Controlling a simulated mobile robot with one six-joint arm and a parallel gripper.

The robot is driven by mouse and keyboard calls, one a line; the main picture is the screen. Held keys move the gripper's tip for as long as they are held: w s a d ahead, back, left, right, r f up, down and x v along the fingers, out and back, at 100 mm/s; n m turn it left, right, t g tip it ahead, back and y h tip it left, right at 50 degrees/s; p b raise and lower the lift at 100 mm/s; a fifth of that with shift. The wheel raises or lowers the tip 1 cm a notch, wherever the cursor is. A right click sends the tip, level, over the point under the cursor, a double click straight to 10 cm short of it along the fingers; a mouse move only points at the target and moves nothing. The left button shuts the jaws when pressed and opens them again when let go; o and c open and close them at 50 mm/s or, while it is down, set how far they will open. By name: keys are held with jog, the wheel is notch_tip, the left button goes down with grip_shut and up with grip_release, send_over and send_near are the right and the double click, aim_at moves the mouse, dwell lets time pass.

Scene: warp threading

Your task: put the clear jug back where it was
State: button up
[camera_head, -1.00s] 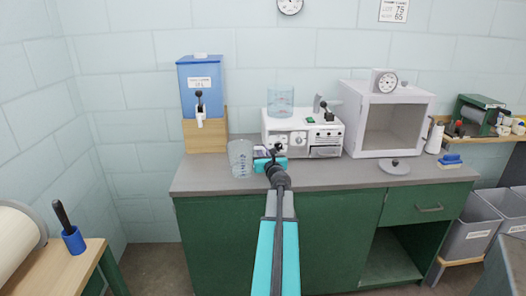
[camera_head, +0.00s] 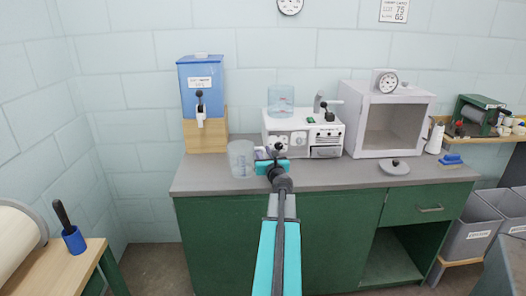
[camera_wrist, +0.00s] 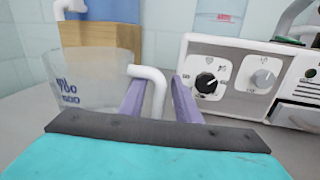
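The clear jug (camera_head: 241,161) with blue measure marks appears to stand upright on the grey counter (camera_head: 215,182), in front of the blue dispenser. In the wrist view the jug (camera_wrist: 85,85) is at the left, and its white handle (camera_wrist: 158,92) is between the two purple fingers of my gripper (camera_wrist: 158,90). The fingers are apart, with a small gap showing beside the handle, so my gripper looks open around it. In the head view my gripper (camera_head: 268,158) is just right of the jug; the fingers are small there and partly hidden by my wrist.
A blue dispenser (camera_head: 202,80) on a wooden stand (camera_head: 205,138) is behind the jug. A white machine (camera_head: 300,135) with knobs bears a bluish clear container (camera_head: 281,98). A white box (camera_head: 420,125) and a grey lid (camera_head: 395,167) are farther right. The counter's left front is bare.

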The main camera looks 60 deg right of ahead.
jog(key=shift+b+v, duration=0.35)
jog(key=shift+v, duration=4.75)
jog(key=shift+s, duration=0.1)
